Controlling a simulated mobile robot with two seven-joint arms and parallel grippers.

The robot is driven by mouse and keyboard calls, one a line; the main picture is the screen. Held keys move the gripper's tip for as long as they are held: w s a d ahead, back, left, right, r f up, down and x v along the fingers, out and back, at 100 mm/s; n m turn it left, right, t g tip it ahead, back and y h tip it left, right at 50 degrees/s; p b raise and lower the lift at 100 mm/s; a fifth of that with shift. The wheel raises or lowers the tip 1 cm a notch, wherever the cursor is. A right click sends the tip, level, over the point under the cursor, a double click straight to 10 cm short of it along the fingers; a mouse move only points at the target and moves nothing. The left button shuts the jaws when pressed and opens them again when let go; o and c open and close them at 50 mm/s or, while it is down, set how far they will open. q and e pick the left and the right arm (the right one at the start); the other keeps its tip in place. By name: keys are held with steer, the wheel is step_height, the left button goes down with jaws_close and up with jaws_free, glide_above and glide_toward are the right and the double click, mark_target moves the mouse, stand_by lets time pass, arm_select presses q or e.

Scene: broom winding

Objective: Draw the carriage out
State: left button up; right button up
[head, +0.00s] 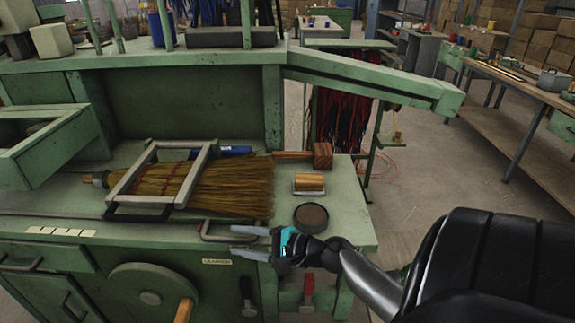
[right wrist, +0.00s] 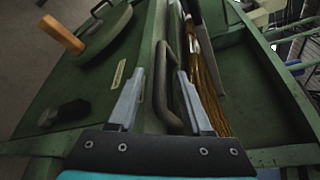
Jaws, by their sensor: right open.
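A grey metal frame (head: 195,172) lies around a straw broom (head: 235,188) on the green machine's bench top. A dark handle is at the frame's front. A grey bar handle (head: 218,236) sits at the bench's front edge, and it also shows in the right wrist view (right wrist: 176,98). My right gripper (head: 236,242) is open at this bar handle. In the right wrist view the bar stands between the open fingers (right wrist: 158,82), nearer the right finger. I cannot tell whether they touch. Which part is the carriage is not marked. My left gripper is not in view.
A round dark tin (head: 311,217) and a wooden block (head: 309,182) stand near the bench's right end. Below the bench edge are a hand wheel (head: 150,292) with a wooden grip and a red-handled lever (head: 309,288). Open floor lies to the right.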

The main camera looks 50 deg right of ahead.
steer(key=v, duration=1.4)
steer(key=shift+s, duration=0.35)
steer(key=shift+d, duration=0.1)
steer(key=s+a+f+n+g+h, duration=0.2)
steer(key=s+f+g, duration=0.2)
steer(key=f, duration=1)
steer(key=s+a+f+n+g+h, duration=0.1)
steer(key=s+a+f+n+g, duration=0.2)
steer(key=f, duration=1.1)
steer(key=s+a+f+n+g+h, duration=0.1)
steer(key=s+a+f+n+g, duration=0.2)
steer(key=s+a+f+n, duration=0.2)
steer(key=s+a+f+n+g+h, duration=0.1)
steer(key=s+a+f+n+g, duration=0.2)
steer(key=s+a+f+n, duration=0.3)
steer(key=shift+s+a+f+n+h, duration=0.3)
steer(key=shift+s+f+n, duration=2.15)
steer(key=shift+s+n, duration=0.75)
steer(key=shift+w, duration=0.25)
